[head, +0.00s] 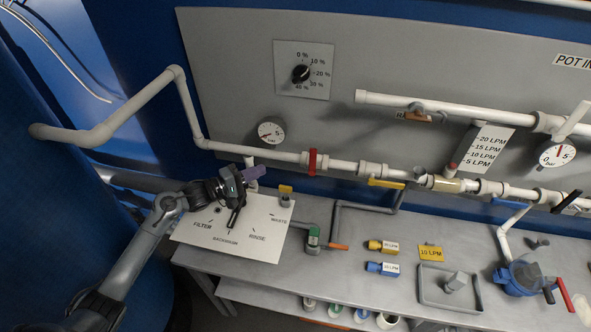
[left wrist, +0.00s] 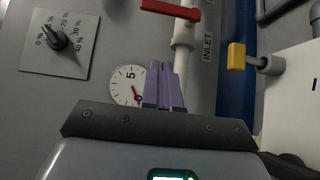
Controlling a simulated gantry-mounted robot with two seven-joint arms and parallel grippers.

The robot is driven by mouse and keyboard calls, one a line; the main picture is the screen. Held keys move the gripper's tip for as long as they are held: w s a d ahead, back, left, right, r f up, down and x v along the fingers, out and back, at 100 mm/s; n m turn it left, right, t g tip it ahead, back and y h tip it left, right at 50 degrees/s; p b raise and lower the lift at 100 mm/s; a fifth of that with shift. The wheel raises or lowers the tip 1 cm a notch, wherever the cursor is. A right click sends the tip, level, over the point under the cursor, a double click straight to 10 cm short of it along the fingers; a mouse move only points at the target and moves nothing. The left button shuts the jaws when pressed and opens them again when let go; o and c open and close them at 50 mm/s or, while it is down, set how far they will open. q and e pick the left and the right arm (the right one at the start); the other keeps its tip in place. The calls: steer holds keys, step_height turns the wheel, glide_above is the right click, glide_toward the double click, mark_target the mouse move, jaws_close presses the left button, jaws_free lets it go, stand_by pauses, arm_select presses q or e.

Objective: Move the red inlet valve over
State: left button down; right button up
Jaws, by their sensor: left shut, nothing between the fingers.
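The red inlet valve (head: 312,161) sits on the white pipe in front of the grey panel, right of the pressure gauge. Its handle stands crosswise to the pipe. In the left wrist view its red handle (left wrist: 170,9) is at the top edge, beyond the fingertips, near the word INLET. My left gripper (head: 257,172) is shut and empty, its purple fingers (left wrist: 163,84) together. It is left of the valve and apart from it, above the white label plate. My right gripper is not in view.
The pressure gauge (head: 271,131) and black dial (head: 301,74) are on the panel near my left gripper. A yellow-handled valve (head: 286,190) rises beside the label plate (head: 243,245). A yellow handle (head: 386,183) lies along the pipe to the right.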

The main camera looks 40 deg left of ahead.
arm_select(q)
steer(key=w, duration=0.1)
glide_toward(313, 163)
steer(key=w+a+r, duration=0.2)
steer(key=w+a, duration=0.2)
steer(key=shift+w+d+f, duration=0.1)
steer(key=shift+w+d, duration=0.25)
steer(key=shift+d, duration=0.3)
steer(key=shift+w+d+f, duration=0.1)
steer(key=shift+w+d, duration=0.3)
steer(key=shift+d, duration=0.25)
steer(key=shift+w+d, duration=0.35)
steer(key=shift+d, duration=0.3)
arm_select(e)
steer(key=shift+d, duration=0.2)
arm_select(q)
steer(key=shift+p, duration=0.35)
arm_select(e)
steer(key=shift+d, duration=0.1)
